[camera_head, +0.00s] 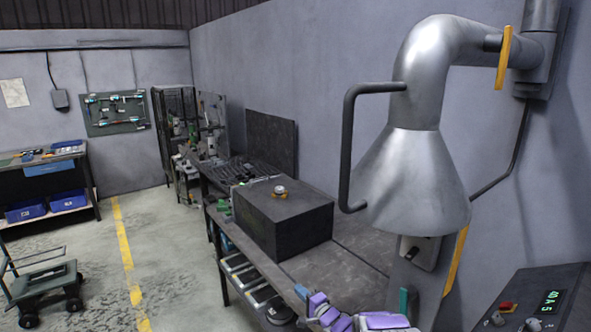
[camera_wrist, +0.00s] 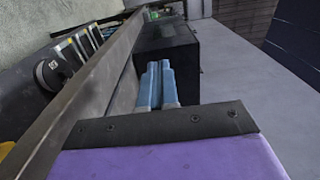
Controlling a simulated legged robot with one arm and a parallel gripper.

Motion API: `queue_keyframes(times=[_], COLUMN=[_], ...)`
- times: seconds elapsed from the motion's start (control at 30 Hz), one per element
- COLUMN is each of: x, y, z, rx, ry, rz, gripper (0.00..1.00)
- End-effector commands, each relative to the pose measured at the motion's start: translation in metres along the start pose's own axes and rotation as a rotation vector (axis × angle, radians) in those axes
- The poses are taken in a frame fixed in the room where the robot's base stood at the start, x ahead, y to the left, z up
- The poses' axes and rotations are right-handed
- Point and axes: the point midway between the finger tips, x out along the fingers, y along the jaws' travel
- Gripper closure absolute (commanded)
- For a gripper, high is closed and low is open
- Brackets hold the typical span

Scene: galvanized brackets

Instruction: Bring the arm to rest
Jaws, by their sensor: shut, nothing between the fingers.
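My gripper (camera_wrist: 156,78) shows in the wrist view as two light-blue fingers side by side, shut and empty. It points along the workbench toward the dark box (camera_wrist: 180,55), which lies beyond the fingertips. Purple and grey parts of my arm show at the bottom edge of the head view, low over the near end of the workbench (camera_head: 355,275). I cannot make out the fingertips clearly there.
The dark box (camera_head: 285,222) stands on the bench with a small round item (camera_head: 280,191) on top. A metal extraction hood (camera_head: 420,185) with a black handle hangs at the right. A control panel (camera_head: 530,305) is at lower right. A cart (camera_head: 42,285) stands left on open floor.

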Motion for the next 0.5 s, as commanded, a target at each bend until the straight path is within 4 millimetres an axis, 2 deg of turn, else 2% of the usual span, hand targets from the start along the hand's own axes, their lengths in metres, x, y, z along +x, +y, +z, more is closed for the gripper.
queue_keyframes(times=[0.1,0.5], x=[0.000,-0.005], y=[0.000,-0.015], z=[0.001,-0.017], rx=[0.000,-0.085], ry=[-0.001,0.054], rz=[0.000,0.068], gripper=[1.00,1.00])
